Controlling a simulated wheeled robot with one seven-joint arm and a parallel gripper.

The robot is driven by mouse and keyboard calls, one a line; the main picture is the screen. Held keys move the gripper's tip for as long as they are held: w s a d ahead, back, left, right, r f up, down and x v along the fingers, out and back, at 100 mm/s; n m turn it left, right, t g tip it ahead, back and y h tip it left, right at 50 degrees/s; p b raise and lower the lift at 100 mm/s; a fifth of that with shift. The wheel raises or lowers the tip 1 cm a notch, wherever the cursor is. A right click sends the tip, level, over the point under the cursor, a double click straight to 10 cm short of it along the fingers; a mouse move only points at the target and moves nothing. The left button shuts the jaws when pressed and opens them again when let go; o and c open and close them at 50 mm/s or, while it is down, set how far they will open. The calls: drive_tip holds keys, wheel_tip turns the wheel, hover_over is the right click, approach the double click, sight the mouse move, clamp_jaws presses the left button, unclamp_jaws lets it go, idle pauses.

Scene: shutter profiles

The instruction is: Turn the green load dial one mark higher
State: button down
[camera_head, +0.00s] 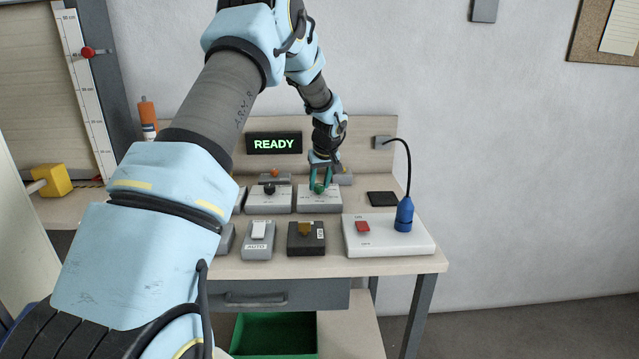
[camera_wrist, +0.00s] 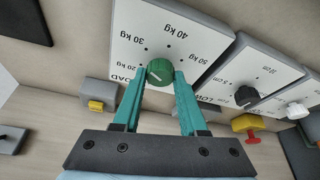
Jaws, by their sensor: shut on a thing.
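The green load dial (camera_wrist: 159,71) is a round ribbed knob on a pale panel (camera_wrist: 150,22) printed with "LOAD" and marks from 20 kg to 50 kg. A pale line shows on its face; I cannot tell for sure which mark it points to. My gripper (camera_wrist: 160,77) has its two teal fingers on either side of the dial and is shut on it. In the head view, my gripper (camera_head: 321,180) reaches down to the dial (camera_head: 320,189) on the right-hand back box (camera_head: 320,203).
A box with a black knob (camera_head: 269,190) stands left of the load box. In front are a white switch (camera_head: 258,231), a dark box (camera_head: 306,238) and a white base with a blue lamp (camera_head: 404,215). A display (camera_head: 274,143) reads READY. A black pad (camera_head: 382,198) lies to the right.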

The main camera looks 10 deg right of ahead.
drive_tip(key=shift+m, duration=0.3)
drive_tip(key=m+h, duration=0.1)
drive_tip(key=m, duration=0.1)
drive_tip(key=m+h, duration=0.1)
drive_tip(key=m, duration=0.1)
drive_tip(key=shift+a+r+m+g, duration=0.1)
drive_tip(key=shift+a+m+g, duration=0.1)
drive_tip(key=shift+m+g, duration=0.1)
drive_tip(key=m+h+p, duration=0.1)
drive_tip(key=m+p, duration=0.1)
drive_tip(key=m, duration=0.1)
drive_tip(key=shift+w+a, duration=0.1)
drive_tip(key=shift+w, duration=0.05)
drive_tip(key=shift+m+g+h+p, duration=0.4)
drive_tip(key=shift+m+g+h, duration=0.2)
drive_tip(key=shift+m, duration=1.1)
drive_tip(key=shift+c, duration=2.2)
unclamp_jaws()
